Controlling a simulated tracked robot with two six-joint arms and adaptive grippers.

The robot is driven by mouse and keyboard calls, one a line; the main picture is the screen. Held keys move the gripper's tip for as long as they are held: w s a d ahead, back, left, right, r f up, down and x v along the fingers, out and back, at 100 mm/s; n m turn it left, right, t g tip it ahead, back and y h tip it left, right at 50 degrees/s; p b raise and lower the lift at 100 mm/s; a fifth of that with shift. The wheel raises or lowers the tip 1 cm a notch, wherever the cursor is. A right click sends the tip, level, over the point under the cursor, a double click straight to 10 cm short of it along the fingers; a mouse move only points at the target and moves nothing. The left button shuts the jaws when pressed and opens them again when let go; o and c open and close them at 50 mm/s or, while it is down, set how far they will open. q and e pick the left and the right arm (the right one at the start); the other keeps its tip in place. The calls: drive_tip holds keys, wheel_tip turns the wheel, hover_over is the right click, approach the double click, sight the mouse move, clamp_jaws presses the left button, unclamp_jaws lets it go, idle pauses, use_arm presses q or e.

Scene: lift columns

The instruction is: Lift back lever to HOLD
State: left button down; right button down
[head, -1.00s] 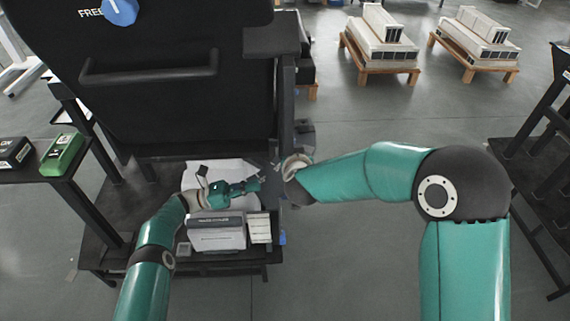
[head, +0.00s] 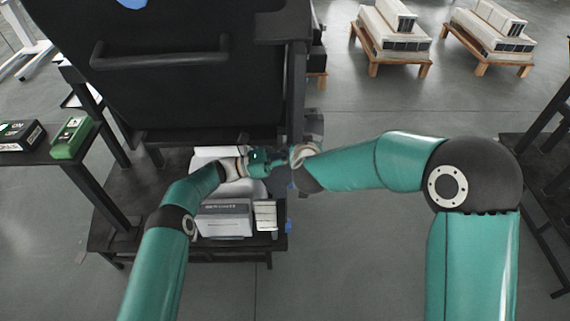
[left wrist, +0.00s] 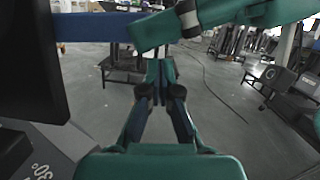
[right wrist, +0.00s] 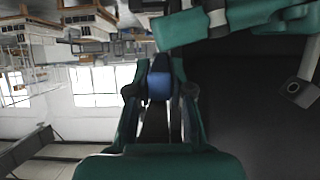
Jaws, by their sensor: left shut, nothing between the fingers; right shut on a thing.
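The lever shows in the right wrist view as a blue piece (right wrist: 160,88) between the fingers of my right gripper (right wrist: 160,72), which is shut on it. In the left wrist view a blue bar (left wrist: 95,27) runs from a dark panel to the green right gripper (left wrist: 145,36). In the head view that gripper is mostly hidden at the machine's right post. My left gripper (head: 282,160) is shut and empty, close beside the right wrist; its closed fingers show in the left wrist view (left wrist: 163,85). No HOLD mark is readable.
The black machine (head: 190,100) carries a horizontal handle (head: 160,59) and a partly cropped blue knob (head: 132,3). White boxes (head: 225,220) lie on its lower shelf, below the arms. A side table (head: 70,165) holds a green box (head: 73,137).

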use_arm(q)
drive_tip(key=shift+r, duration=0.6)
use_arm(e)
drive_tip(key=shift+w+r, duration=0.15)
drive_tip(key=shift+r, duration=0.05)
